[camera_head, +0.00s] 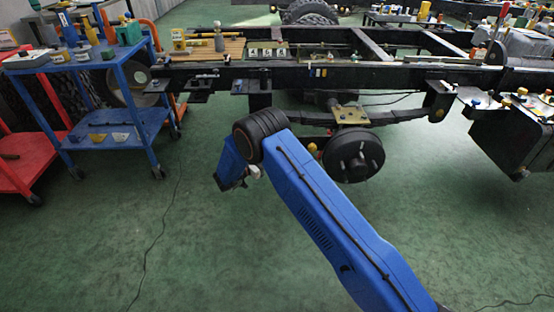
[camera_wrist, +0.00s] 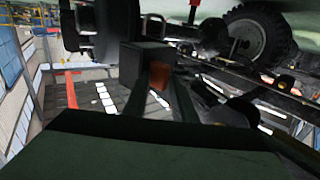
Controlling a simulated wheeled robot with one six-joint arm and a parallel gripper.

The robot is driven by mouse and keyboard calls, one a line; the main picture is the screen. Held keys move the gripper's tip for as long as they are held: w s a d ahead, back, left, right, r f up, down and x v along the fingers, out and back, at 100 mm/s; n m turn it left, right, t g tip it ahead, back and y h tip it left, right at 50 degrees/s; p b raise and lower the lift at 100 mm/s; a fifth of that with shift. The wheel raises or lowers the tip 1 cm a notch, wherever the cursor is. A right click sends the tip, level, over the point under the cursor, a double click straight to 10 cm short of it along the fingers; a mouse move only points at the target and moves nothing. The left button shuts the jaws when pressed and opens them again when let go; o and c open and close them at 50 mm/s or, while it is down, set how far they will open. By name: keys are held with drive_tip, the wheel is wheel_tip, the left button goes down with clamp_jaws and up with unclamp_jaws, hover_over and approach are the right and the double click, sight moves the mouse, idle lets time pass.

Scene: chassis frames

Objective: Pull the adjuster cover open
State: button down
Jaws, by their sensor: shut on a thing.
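The brake drum (camera_head: 352,153) hangs at the axle end under the truck frame. A dark round part, probably this drum, shows at the upper left of the wrist view (camera_wrist: 112,28). My gripper (camera_wrist: 158,78) is shut on a small orange-brown piece (camera_wrist: 160,76), which looks like the adjuster cover. Dark gripper parts hide most of it, and I cannot tell whether it is open. In the head view my gripper (camera_head: 240,180) is small, below the blue wrist and left of the drum. The cover cannot be made out there.
The black truck frame (camera_head: 390,76) spans the back, with a leaf spring above the drum. A blue cart (camera_head: 118,122) with tools stands left, beside a red cart (camera_head: 28,160). A black box (camera_head: 515,140) hangs at right. The green floor is clear in front, except for thin cables.

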drive_tip(key=shift+w+d+r, duration=0.1)
drive_tip(key=shift+w+d, duration=0.15)
drive_tip(key=shift+w, duration=0.25)
drive_tip(key=shift+w+d+r, duration=0.1)
drive_tip(key=shift+w+d, duration=0.1)
drive_tip(key=shift+w, duration=0.3)
drive_tip(key=shift+f+g, duration=0.1)
drive_tip(key=shift+g, duration=0.2)
drive_tip(key=c, duration=1.8)
unclamp_jaws()
drive_tip(key=shift+d, duration=0.1)
drive_tip(key=shift+o, duration=0.2)
drive_tip(key=shift+s, duration=0.1)
drive_tip(key=v, duration=1.9)
drive_tip(key=shift+a+f, duration=0.2)
drive_tip(key=shift+f, duration=0.25)
drive_tip(key=shift+s, duration=0.1)
